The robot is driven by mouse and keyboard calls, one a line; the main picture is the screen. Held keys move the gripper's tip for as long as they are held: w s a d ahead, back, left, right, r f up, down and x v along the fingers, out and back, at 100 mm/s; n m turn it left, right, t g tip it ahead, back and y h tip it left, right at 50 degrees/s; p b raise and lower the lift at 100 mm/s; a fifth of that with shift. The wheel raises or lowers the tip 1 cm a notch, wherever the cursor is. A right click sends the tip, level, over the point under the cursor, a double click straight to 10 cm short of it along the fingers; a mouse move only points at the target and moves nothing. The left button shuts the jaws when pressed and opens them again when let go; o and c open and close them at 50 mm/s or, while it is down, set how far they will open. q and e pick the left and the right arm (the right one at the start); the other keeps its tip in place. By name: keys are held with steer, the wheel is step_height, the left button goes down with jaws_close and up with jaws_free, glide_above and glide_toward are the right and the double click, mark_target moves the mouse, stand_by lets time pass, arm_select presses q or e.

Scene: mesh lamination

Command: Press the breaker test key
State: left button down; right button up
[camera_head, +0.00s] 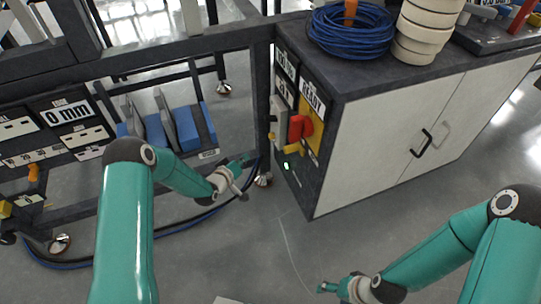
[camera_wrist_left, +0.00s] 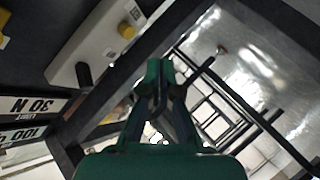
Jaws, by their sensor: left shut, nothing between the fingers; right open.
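The cabinet's dark end panel (camera_head: 308,165) carries a red rotary switch (camera_head: 297,128) on a yellow plate under a READY label. A pale breaker-like box (camera_head: 278,117) sits at the panel's left edge. In the left wrist view a white box (camera_wrist_left: 98,45) bears a round yellow button (camera_wrist_left: 126,30) and a black knob (camera_wrist_left: 84,75). I cannot tell for certain which part is the test key. My left gripper (camera_head: 244,163) is shut and empty, left of the panel and apart from it; its closed tips (camera_wrist_left: 160,70) show in the wrist view. My right gripper (camera_head: 324,288) is open and empty, low over the floor.
A dark frame (camera_head: 262,90) stands directly left of the cabinet. A green light (camera_head: 286,166) glows low on the panel. A blue cable coil (camera_head: 350,32) and stacked white rolls (camera_head: 418,35) rest on top. Blue blocks (camera_head: 180,127) stand left. Floor before the cabinet is mostly clear.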

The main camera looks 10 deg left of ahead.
mark_target(272, 136)
arm_select(q)
steer(key=w+a+f+n+t+b, duration=0.1)
steer(key=w+a+t+b, duration=0.3)
steer(key=w+b, duration=0.1)
steer(key=shift+w+f, duration=0.2)
steer(key=shift+w, duration=0.4)
arm_select(e)
step_height(272, 136, down, 8)
steer(key=shift+r, duration=0.1)
arm_select(q)
steer(key=w+d+b, duration=0.2)
steer(key=w+d, duration=0.3)
steer(key=d, duration=0.2)
arm_select(e)
steer(key=shift+f, duration=1.1)
arm_select(q)
steer(key=shift+d, duration=0.1)
